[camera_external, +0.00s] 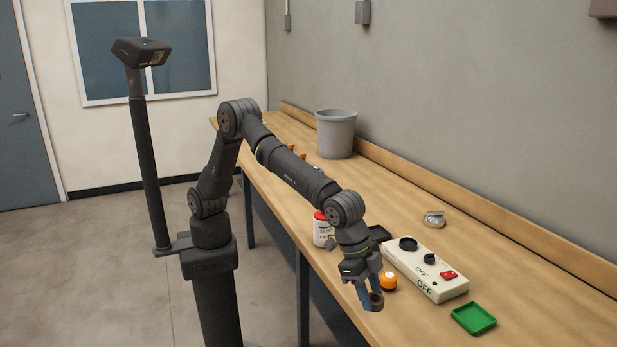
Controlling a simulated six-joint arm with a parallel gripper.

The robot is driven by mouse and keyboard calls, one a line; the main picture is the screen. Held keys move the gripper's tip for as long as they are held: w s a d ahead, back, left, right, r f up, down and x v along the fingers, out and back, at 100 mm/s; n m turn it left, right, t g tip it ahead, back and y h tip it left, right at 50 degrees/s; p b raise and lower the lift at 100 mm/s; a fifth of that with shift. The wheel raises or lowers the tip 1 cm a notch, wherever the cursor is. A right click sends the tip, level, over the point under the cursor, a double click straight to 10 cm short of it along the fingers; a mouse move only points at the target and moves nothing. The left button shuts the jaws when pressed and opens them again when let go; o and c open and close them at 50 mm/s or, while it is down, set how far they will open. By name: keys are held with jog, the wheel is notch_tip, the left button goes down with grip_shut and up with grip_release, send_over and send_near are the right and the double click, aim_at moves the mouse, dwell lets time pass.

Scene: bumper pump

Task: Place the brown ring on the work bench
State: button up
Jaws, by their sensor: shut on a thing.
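My gripper (371,299) is at the front edge of the work bench (520,268), pointing down. It is shut on a small brownish ring (377,300), partly hidden by the fingers. From this view I cannot tell whether the ring touches the bench or is held above it. The bench has a long, light wooden top running from the back left to the front right.
An orange-topped object (388,281) stands close beside my gripper. A cream control box (425,270) with dark knobs and a red switch lies behind it. A green tray (473,318), a white red-capped bottle (322,230), a metal tin (433,220) and a grey bin (336,135) are also on the bench.

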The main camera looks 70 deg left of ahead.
notch_tip(320, 180, down, 2)
jog(key=shift+f, duration=0.15)
send_over(407, 330)
jog(key=a, duration=0.1)
jog(key=f, duration=0.7)
jog(key=shift+s+a, duration=0.1)
jog(key=shift+s, duration=0.3)
jog(key=shift+f, duration=1.95)
jog(key=shift+f, duration=0.1)
jog(key=o, duration=0.9)
jog(key=shift+o, duration=0.2)
jog(key=shift+a+r, duration=0.1)
jog(key=shift+r, duration=0.25)
jog(key=v, duration=1.1)
jog(key=shift+s+r, duration=0.15)
jog(key=shift+r, duration=0.05)
